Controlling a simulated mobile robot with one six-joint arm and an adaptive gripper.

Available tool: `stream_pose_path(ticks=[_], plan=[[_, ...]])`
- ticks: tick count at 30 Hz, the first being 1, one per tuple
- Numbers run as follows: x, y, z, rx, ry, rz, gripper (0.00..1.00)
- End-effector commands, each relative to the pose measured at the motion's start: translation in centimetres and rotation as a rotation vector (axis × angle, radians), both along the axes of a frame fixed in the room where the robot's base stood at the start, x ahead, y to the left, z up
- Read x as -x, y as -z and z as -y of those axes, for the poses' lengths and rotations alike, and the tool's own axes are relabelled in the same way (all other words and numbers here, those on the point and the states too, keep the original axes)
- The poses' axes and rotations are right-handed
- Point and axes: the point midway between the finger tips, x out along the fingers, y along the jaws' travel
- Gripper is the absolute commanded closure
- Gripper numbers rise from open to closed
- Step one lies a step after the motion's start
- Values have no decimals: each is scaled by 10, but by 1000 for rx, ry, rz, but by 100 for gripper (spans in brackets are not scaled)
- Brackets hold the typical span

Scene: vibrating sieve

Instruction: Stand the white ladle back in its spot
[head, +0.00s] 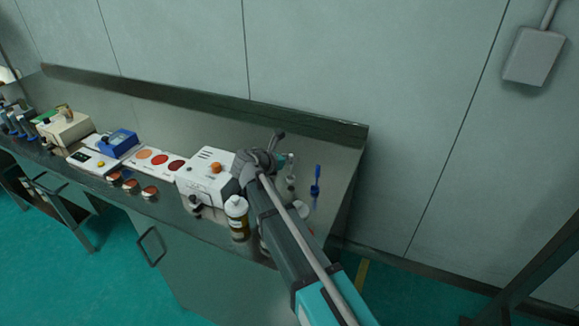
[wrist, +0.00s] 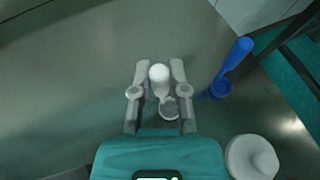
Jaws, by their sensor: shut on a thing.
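My gripper (wrist: 156,78) is shut on the white ladle (wrist: 159,73), with one finger on each side of its handle. The handle's rounded end points up towards the wrist camera, and the ladle's round bowl (wrist: 169,108) shows below it, over the bench. The ladle looks roughly upright; I cannot tell whether it touches the bench. In the head view my gripper (head: 290,178) is small at the bench's right end, partly hidden by my arm. No separate holder for the white ladle can be made out.
A blue ladle (wrist: 233,65) stands just right of my gripper; it also shows in the head view (head: 315,182). A white-lidded container (wrist: 251,158) is at lower right. A white machine (head: 207,180) and a white-capped bottle (head: 237,217) are left of my arm. Bench left of the gripper is bare.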

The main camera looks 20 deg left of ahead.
Motion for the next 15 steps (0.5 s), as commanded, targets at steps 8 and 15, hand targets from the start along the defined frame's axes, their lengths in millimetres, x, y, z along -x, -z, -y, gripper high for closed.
stream_pose_path(ticks=[8,15], plan=[[0,14,0,0,1,0,100],[0,13,1,0,1,0,100]])
